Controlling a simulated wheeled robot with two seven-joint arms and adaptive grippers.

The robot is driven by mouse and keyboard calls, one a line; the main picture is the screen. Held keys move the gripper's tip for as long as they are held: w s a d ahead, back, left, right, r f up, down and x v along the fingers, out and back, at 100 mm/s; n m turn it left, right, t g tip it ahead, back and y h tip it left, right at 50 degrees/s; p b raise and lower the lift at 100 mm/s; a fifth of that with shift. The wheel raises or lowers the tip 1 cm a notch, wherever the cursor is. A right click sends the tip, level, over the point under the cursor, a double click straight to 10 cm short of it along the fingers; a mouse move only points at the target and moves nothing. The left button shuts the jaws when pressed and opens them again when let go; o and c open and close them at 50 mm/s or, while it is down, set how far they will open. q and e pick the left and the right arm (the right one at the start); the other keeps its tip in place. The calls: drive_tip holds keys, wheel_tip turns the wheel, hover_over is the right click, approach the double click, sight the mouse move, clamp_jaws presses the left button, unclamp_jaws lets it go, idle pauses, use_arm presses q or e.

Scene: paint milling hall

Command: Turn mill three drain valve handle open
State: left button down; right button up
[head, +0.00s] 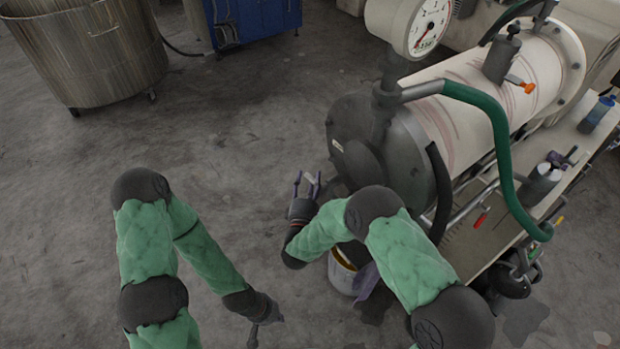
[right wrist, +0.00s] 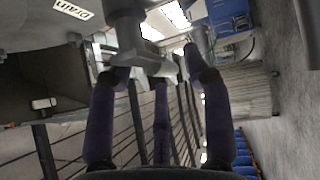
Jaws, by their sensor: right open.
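The mill, a pale horizontal cylinder (head: 470,95) with a dark grey end (head: 400,140), stands at the right in the head view. A "Drain" label (right wrist: 72,10) shows at the top left of the right wrist view. Below and right of it, a grey valve-like fitting (right wrist: 150,62) sits at my fingertips; I cannot tell which part is its handle. My right gripper (head: 307,183) is open beside the mill's end, its fingers (right wrist: 160,110) spread around the fitting. Contact is unclear. My left gripper (head: 254,330) hangs low over the floor, away from the mill, its finger state unclear.
A bucket (head: 341,272) stands on the floor under my right arm. A gauge (head: 430,27) and green hose (head: 500,140) are on the mill. A bench (head: 560,160) with bottles is at the right. A large metal vat (head: 85,50) is far left; open floor lies between.

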drive_tip(key=shift+w+d+r, duration=0.1)
drive_tip(key=shift+w, duration=0.65)
clamp_jaws()
